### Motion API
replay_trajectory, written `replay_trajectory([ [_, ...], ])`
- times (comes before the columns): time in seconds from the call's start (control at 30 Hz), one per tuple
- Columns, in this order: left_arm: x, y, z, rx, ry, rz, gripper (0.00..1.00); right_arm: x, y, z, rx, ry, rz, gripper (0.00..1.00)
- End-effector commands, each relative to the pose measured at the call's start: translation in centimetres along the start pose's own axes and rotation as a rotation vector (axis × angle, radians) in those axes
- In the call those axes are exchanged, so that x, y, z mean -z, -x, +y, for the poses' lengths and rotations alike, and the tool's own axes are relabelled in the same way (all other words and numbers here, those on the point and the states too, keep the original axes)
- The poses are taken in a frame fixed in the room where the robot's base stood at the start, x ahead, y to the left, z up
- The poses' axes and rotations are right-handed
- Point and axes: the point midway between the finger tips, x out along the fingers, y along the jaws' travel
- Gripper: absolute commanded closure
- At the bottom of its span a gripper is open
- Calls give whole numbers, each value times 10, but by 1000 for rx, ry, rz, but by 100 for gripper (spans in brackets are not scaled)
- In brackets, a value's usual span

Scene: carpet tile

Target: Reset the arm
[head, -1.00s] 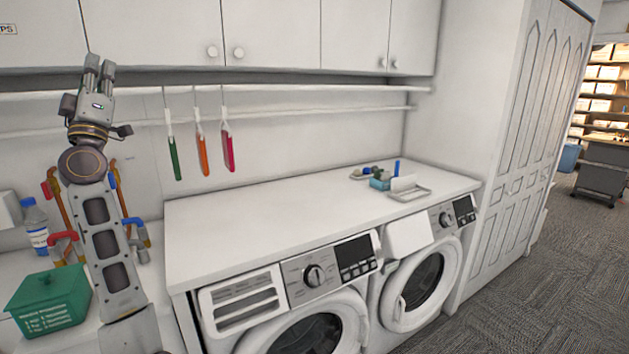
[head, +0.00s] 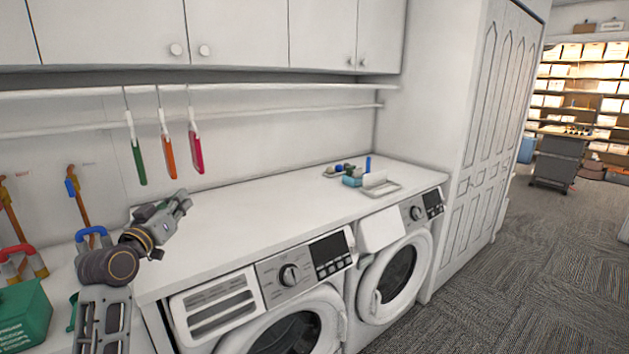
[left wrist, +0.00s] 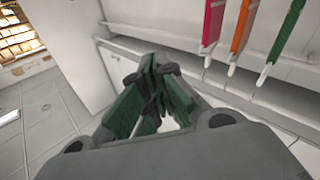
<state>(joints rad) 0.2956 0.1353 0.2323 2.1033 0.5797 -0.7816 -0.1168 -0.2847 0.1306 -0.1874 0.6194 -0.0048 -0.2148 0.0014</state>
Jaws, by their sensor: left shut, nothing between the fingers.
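My left gripper (head: 179,205) is at the lower left in the head view, over the left end of the white counter (head: 250,225). It points to the right and slightly up. It is shut and empty. In the left wrist view its fingers (left wrist: 155,95) are together, with green pads showing and nothing between them. My right gripper is not in view.
Green, orange and pink hanging items (head: 167,150) hang from the rail behind the counter. Two front-loading machines (head: 300,330) stand under it. A green box (head: 22,318) sits at the lower left. A small tray (head: 378,188) lies at the counter's far end. Carpet is clear at right.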

Motion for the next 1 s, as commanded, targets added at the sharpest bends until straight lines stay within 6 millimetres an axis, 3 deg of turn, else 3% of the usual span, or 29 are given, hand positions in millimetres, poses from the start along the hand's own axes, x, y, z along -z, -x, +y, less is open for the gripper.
replay_trajectory([
  [0.1, -46, 10, 8, 5, -24, -108, 100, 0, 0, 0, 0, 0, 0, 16],
  [0.47, -168, 61, 29, 24, -86, -425, 100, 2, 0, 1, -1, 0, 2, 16],
  [0.7, -238, 110, 42, 40, -121, -628, 100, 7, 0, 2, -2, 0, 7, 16],
  [1.0, -310, 185, 56, 66, -157, -878, 100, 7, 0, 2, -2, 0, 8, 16],
])
